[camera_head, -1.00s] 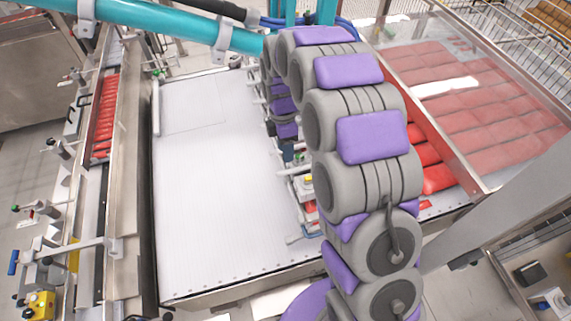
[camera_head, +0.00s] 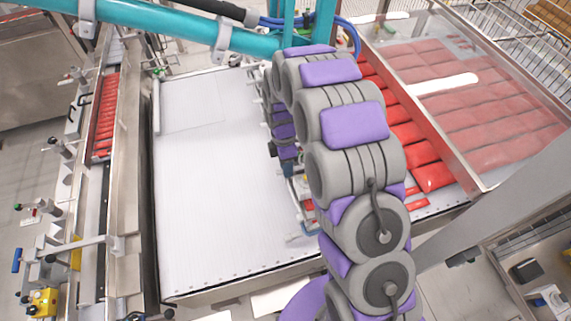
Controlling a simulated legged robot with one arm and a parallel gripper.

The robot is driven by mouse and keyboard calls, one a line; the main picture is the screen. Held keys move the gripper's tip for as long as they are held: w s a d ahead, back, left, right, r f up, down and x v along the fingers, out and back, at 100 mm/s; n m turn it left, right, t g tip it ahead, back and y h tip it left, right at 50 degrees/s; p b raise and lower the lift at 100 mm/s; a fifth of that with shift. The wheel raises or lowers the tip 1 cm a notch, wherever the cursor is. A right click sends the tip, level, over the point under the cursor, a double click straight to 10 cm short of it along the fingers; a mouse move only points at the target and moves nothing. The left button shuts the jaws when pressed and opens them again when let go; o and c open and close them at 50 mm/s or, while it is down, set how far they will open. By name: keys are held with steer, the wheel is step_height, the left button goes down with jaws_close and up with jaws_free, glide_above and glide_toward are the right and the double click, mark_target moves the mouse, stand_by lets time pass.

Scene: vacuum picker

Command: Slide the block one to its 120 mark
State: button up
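Block one and its 120 mark cannot be made out; no scale is readable at this size. A row of small fittings (camera_head: 298,183) with rods and a yellow piece runs along the right side of the white plate (camera_head: 215,190), partly behind my arm. My grey and purple arm rises from the bottom centre, arches away and bends down behind itself to these fittings. Its far end, around my gripper (camera_head: 288,160), is small and mostly hidden by nearer links. I cannot see its fingers, whether they are open, or whether they touch anything.
Red packs (camera_head: 407,135) lie in a lane right of my arm, beside a clear-covered tray (camera_head: 475,110) of more packs. A teal beam (camera_head: 160,30) crosses above the back. A metal rail (camera_head: 125,180) with clamps stands at left. The white plate's middle is clear.

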steer(key=shift+a, duration=0.15)
jaws_close()
steer(key=shift+s, duration=0.1)
steer(key=shift+s+d+b, duration=0.3)
steer(key=shift+s+b, duration=0.05)
steer(key=shift+s, duration=0.55)
steer(key=shift+s+d+b, duration=0.25)
steer(key=shift+s+b, duration=0.05)
steer(key=shift+s, duration=0.6)
steer(key=shift+o, duration=1.4)
jaws_free()
steer(key=shift+a, duration=0.15)
steer(key=w+r+b, duration=0.1)
steer(key=r, duration=0.7)
steer(key=w+a+r+b, duration=0.1)
steer(key=w+r, duration=0.1)
steer(key=r, duration=0.7)
steer(key=shift+w, duration=0.25)
